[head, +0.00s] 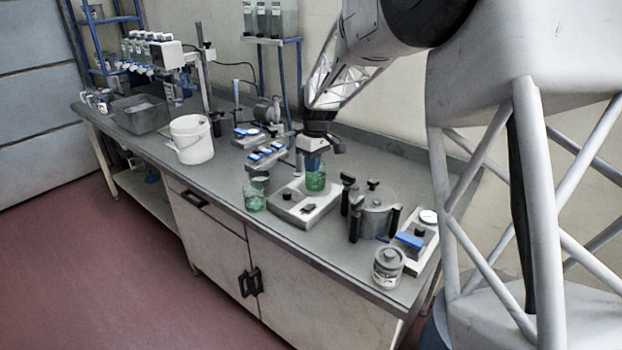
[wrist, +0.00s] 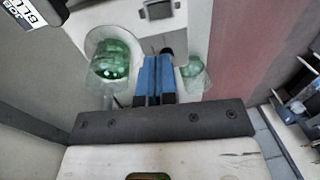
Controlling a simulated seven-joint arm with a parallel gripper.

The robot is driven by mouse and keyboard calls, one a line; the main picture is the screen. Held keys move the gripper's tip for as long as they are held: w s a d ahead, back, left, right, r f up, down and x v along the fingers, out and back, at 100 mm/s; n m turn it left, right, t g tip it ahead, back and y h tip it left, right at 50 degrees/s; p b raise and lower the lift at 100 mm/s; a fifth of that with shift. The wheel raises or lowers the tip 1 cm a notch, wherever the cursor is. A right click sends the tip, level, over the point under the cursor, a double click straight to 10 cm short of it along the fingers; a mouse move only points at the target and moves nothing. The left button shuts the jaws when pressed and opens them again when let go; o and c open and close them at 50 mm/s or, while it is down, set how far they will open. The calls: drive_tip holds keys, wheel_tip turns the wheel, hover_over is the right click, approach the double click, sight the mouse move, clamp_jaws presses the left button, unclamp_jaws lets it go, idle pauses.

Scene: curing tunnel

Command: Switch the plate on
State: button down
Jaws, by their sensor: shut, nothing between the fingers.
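The plate (head: 322,208) is a pale, low box near the front of the bench. A dark knob (head: 287,195) and a dark rocker-like control (head: 308,209) are on its front part. A glass beaker (head: 315,181) of green liquid stands on it and also shows at left in the wrist view (wrist: 112,60). My gripper (head: 314,160) is above the plate, partly behind the beaker in the head view. Its blue fingers (wrist: 154,66) are shut and empty. In the wrist view the plate's rocker (wrist: 158,9) lies beyond the tips and the knob partly behind them. Contact cannot be told.
A second green beaker (head: 255,194) stands left of the plate, close to the fingers in the wrist view (wrist: 194,76). A metal pot with black handles (head: 376,220), a jar (head: 388,266) and a small scale (head: 417,238) stand right. A white bucket (head: 191,139) is farther left.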

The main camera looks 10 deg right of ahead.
sight(306, 209)
drive_tip(key=shift+w+d+r, duration=0.1)
drive_tip(key=shift+r, duration=0.9)
drive_tip(key=shift+s+a+f, duration=0.1)
drive_tip(key=shift+s+a, duration=0.4)
drive_tip(key=f, duration=0.9)
drive_tip(key=s+a+f, duration=0.1)
drive_tip(key=f, duration=0.3)
drive_tip(key=shift+s+a+f, duration=0.1)
drive_tip(key=shift+f, duration=0.3)
